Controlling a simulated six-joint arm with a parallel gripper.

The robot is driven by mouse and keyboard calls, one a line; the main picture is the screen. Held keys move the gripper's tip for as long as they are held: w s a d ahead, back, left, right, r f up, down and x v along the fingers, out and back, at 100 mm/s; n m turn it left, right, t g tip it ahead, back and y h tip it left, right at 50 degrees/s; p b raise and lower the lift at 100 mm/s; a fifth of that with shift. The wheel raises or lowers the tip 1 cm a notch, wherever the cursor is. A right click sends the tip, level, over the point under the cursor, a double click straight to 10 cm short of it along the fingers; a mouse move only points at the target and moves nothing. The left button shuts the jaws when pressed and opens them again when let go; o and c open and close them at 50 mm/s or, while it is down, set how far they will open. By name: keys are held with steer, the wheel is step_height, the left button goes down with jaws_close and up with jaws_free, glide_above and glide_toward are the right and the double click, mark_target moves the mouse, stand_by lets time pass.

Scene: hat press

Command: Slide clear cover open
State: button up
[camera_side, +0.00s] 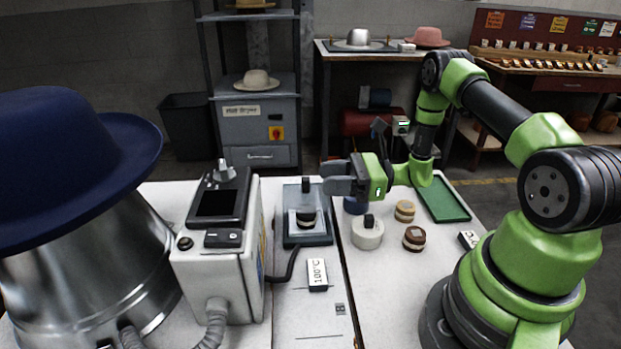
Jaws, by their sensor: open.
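The clear cover (291,197) belongs to a grey-blue box in the middle of the white table. Inside it I see a white block with a dark round item (306,217). A small dark knob (306,185) stands at the cover's back edge. Whether the cover is fully closed is hard to tell. My gripper (338,178) is just right of the cover's back part, above the table, with its fingers pointing left. It is open and holds nothing that I can see.
A control box (215,245) and a steel hat form (85,275) with a navy hat (70,165) fill the left. A 100°C label (317,273) lies in front.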

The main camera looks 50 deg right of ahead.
mark_target(311, 191)
steer(key=shift+x, duration=2.1)
steer(key=shift+d, duration=0.1)
jaws_close()
